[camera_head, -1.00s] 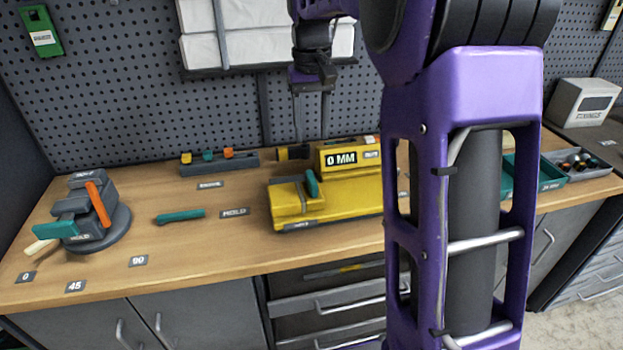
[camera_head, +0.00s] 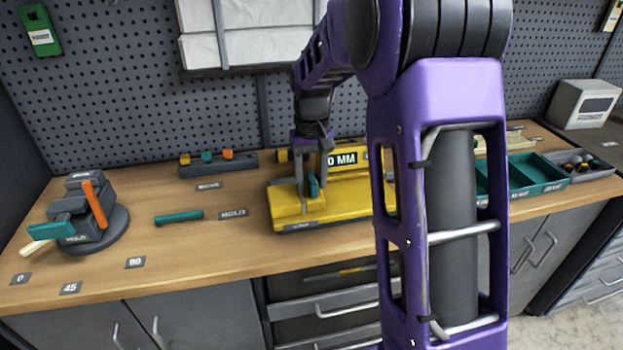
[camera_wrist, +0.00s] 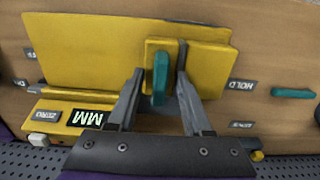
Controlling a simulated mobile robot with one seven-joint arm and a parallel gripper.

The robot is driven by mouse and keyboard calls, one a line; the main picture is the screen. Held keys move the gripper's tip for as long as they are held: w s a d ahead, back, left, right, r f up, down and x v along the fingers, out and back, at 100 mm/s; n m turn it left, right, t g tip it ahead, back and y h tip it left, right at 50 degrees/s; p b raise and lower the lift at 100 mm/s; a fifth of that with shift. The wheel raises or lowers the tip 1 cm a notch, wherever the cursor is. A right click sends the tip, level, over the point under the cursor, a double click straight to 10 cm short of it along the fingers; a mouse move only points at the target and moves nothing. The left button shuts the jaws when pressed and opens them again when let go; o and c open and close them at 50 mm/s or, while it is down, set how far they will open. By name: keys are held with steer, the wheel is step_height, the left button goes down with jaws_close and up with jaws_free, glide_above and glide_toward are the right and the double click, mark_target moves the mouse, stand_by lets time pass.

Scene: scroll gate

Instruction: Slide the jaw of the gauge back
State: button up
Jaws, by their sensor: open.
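The yellow gauge (camera_head: 345,210) stands on the bench, with a display reading "0 MM" (camera_head: 342,159) at its back. Its yellow jaw block (camera_head: 288,204) sits at the left end and carries a teal upright handle (camera_head: 313,186). In the wrist view the jaw (camera_wrist: 210,68) and the teal handle (camera_wrist: 160,76) show from above. My gripper (camera_wrist: 160,65) is open and points down over the jaw, one finger on each side of the teal handle. A gap shows on both sides of the handle. In the head view my gripper (camera_head: 312,180) partly hides the jaw.
A grey rotary fixture (camera_head: 85,220) with orange and teal levers stands at the left. A teal bar (camera_head: 179,217) lies between it and the gauge. A grey rack (camera_head: 219,163) is behind. Teal trays (camera_head: 535,172) stand right. The front bench strip is clear.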

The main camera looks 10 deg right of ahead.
jaws_close()
stand_by(1.3)
